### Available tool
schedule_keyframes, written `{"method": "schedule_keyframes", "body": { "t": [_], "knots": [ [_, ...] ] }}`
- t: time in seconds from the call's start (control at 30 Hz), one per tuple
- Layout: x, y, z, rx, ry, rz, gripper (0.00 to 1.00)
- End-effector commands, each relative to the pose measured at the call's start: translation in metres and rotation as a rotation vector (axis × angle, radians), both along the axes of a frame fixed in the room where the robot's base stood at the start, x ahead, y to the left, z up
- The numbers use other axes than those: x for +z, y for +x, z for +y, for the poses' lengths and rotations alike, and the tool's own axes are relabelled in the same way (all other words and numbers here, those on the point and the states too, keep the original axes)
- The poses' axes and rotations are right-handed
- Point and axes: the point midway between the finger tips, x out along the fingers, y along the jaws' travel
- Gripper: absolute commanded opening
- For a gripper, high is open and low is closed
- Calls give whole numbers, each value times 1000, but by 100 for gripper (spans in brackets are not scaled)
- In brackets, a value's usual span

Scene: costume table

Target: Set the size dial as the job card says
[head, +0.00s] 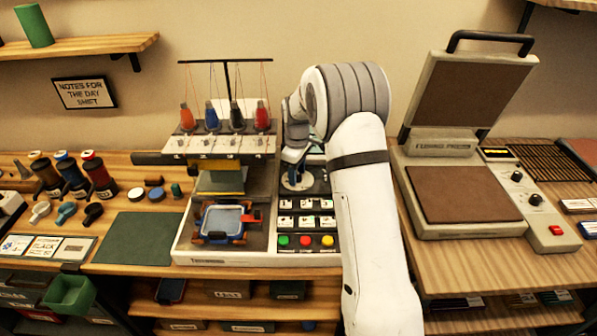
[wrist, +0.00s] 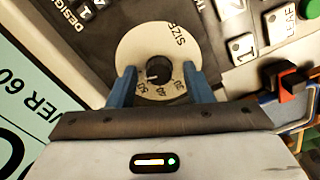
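The size dial is a pale disc (wrist: 132,48) marked SIZE, with a black knob (wrist: 157,72) at its centre and small numbers along its lower edge in the wrist view. The numbers and the exact knob setting are hard to read. In the head view the pale disc (head: 297,183) shows below my gripper (head: 296,162). In the wrist view my gripper (wrist: 160,76) is open, its blue fingers on either side of the knob with gaps visible. A pale green card or panel (wrist: 35,110) at the left reads in part "OVER 60". I cannot tell whether it is the job card.
The embroidery machine carries several thread cones (head: 212,117), a hoop (head: 222,221), and coloured buttons (head: 305,241) below the dial. A heat press (head: 465,190) stands at right. A green mat (head: 138,238) lies bare at left, near printed cards (head: 45,247).

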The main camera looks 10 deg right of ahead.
Motion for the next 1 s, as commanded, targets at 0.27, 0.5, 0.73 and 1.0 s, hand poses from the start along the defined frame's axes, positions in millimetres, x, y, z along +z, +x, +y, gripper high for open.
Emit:
{"method": "schedule_keyframes", "body": {
  "t": [0.27, 0.5, 0.73, 1.0],
  "knots": [
    [1, 0, -1, 0, 0, -2, 49],
    [31, 1, 0, 0, -1, -6, 49],
    [67, 1, 0, 0, 0, -4, 49],
    [78, 0, 0, 0, -1, -1, 49]
  ]
}}
